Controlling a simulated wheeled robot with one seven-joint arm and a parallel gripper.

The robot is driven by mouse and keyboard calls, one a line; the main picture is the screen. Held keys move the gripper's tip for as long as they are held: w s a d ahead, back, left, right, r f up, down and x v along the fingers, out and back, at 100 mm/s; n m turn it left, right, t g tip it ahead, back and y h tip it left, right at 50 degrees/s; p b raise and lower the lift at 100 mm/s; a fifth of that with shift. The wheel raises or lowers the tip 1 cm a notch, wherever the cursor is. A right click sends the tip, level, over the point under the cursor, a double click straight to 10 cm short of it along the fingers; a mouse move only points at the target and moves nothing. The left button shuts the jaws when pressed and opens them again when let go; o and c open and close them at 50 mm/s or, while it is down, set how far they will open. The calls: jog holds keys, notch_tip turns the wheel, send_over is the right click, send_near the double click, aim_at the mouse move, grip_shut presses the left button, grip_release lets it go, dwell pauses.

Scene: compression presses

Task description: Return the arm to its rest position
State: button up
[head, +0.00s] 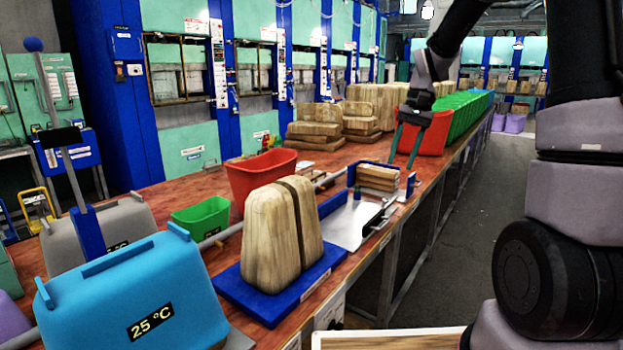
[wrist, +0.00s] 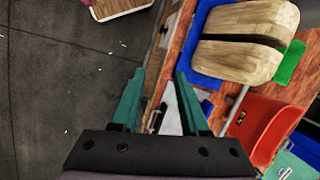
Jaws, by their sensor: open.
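My gripper (head: 401,160) is at the end of my raised arm in the head view, its two green fingers pointing down above the front edge of the long bench (head: 210,183). In the wrist view my gripper (wrist: 160,80) is open, with nothing between its fingers. A wooden two-part block (head: 282,232) stands on a blue plate (head: 235,297), left of and apart from my gripper. The block also shows at the upper right of the wrist view (wrist: 240,55).
A red bin (head: 262,170), a green bin (head: 203,215) and a blue "25 °C" box (head: 140,290) stand on the bench. A metal tray (head: 345,222) lies near its edge. Presses (head: 185,90) line the back. The grey floor (head: 455,240) is clear at right.

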jog(key=s+d+r+t, duration=0.1)
jog(key=s+r+t, duration=0.3)
jog(key=s, duration=0.6)
jog(key=s+d+r+t+h, duration=0.1)
jog(key=s+r+t, duration=0.3)
jog(key=s+r, duration=0.5)
jog(key=shift+s+d+t, duration=0.15)
jog(key=shift+s+t, duration=0.25)
jog(key=shift+s, duration=0.05)
